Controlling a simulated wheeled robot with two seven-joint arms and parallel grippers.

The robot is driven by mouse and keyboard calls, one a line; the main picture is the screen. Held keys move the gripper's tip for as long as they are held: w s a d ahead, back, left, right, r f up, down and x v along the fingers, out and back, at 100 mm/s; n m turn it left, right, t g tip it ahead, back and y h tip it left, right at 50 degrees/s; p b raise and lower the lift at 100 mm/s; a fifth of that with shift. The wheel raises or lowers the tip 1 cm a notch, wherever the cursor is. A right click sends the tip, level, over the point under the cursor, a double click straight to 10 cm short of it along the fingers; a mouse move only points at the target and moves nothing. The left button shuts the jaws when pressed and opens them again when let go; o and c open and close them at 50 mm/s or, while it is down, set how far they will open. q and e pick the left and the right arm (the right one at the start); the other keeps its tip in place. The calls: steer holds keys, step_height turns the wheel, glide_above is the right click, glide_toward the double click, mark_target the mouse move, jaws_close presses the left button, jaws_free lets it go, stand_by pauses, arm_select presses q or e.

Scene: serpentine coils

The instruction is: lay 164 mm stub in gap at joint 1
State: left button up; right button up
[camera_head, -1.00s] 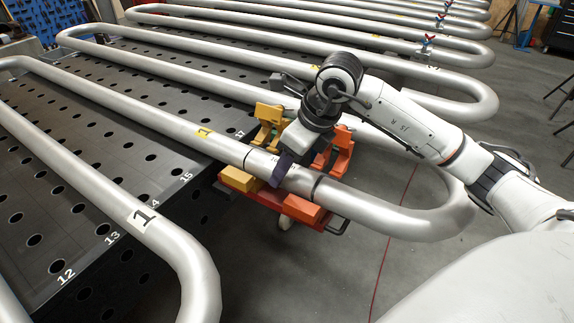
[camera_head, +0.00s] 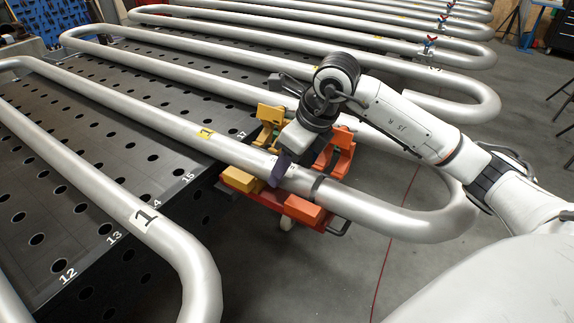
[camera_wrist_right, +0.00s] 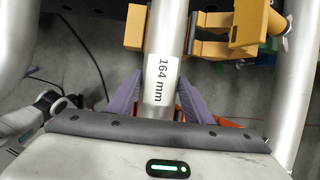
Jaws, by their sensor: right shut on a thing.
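The stub (camera_head: 301,181) is a short grey pipe piece lying in line with the grey coil tube (camera_head: 130,105) at the joint clamp. In the right wrist view the stub (camera_wrist_right: 162,45) carries a white "164 mm" label. My right gripper (camera_head: 281,170) is shut on the stub from above; its purple fingers (camera_wrist_right: 158,105) lie on both sides of it. A dark ring or gap shows at the stub's right end, before the return bend (camera_head: 410,222). At its left end no clear gap shows. Whether the stub rests on the clamp I cannot tell. My left gripper is not in view.
The clamp has a yellow half (camera_head: 240,180) and an orange half (camera_head: 303,209), with raised yellow (camera_head: 268,116) and orange (camera_head: 340,150) jaws beside the tube. A perforated dark table (camera_head: 60,215) lies left. Other coil tubes run parallel in front and behind.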

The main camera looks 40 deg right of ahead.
steer(key=shift+w+r, duration=0.15)
steer(key=o, duration=1.5)
steer(key=shift+a, duration=0.1)
steer(key=v, duration=1)
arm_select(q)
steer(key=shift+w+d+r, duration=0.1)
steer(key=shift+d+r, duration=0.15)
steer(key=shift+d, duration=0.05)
